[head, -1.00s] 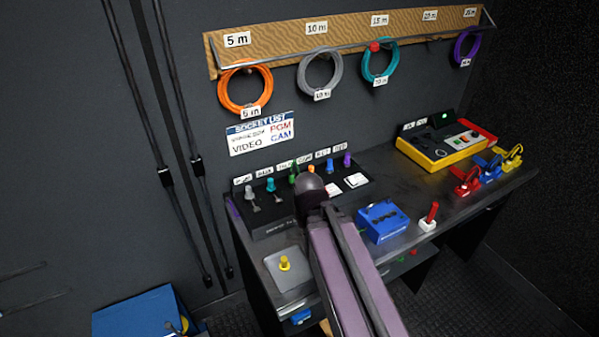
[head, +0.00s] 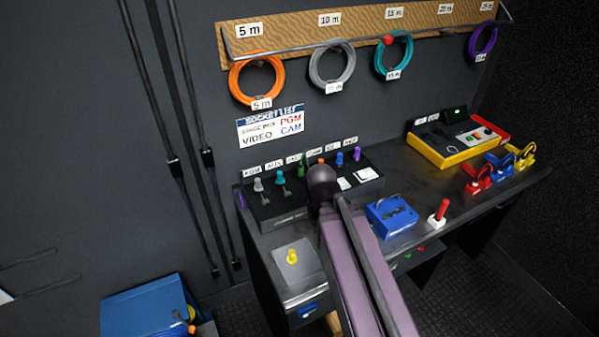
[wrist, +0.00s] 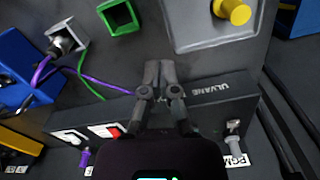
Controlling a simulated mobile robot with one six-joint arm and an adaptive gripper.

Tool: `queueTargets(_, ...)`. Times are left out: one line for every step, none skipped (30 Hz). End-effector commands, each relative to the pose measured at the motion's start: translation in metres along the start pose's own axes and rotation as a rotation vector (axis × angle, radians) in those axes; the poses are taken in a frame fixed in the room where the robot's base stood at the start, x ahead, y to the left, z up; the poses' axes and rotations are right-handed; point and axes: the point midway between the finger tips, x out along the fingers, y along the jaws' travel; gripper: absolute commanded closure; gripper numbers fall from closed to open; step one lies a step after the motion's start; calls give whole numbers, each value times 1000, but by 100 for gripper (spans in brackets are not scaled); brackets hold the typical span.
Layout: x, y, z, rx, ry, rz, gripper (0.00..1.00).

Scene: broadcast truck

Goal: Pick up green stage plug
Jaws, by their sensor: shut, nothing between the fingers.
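The green stage plug (head: 304,166) stands among several coloured plugs in the black sloped panel at the back left of the desk in the head view. My dark arm joint is just right of it there, and my fingers are hidden. In the wrist view my gripper (wrist: 160,68) is shut and empty, its fingertips over the desk just past the panel's edge. The panel (wrist: 205,98) lies below the fingers in that view. I cannot make out the green plug there; my gripper's body covers part of the panel.
A green square frame (wrist: 121,17) and a green cable (wrist: 88,80) show in the wrist view. A yellow knob on a grey plate (head: 292,257), a blue box (head: 391,215) and a red-handled switch (head: 440,212) stand on the desk. Cable coils hang above.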

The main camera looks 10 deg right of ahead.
Motion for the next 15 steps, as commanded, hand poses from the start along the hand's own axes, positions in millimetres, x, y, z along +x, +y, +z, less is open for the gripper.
queueTargets(0, 0, 0, 0, 0, 0, 100)
queueTargets(0, 0, 0, 0, 0, 0, 100)
queueTargets(0, 0, 0, 0, 0, 0, 97)
queueTargets(0, 0, 0, 0, 0, 0, 88)
queueTargets(0, 0, 0, -1, 0, 0, 79)
queueTargets(-1, 0, -2, -3, 0, 0, 67)
queueTargets(-2, 0, -3, -5, 0, 0, 58)
queueTargets(-3, 0, -5, -9, 0, 0, 50)
queueTargets(-5, 0, -9, -16, 0, 0, 38)
queueTargets(-8, 0, -12, -22, 0, 0, 31)
queueTargets(-10, 0, -16, -31, 0, 0, 31)
queueTargets(-14, 0, -23, -46, 0, 0, 31)
queueTargets(-18, 1, -29, -58, 0, 0, 31)
queueTargets(-21, 1, -36, -73, 0, 0, 31)
queueTargets(-27, 1, -46, -95, 0, 0, 31)
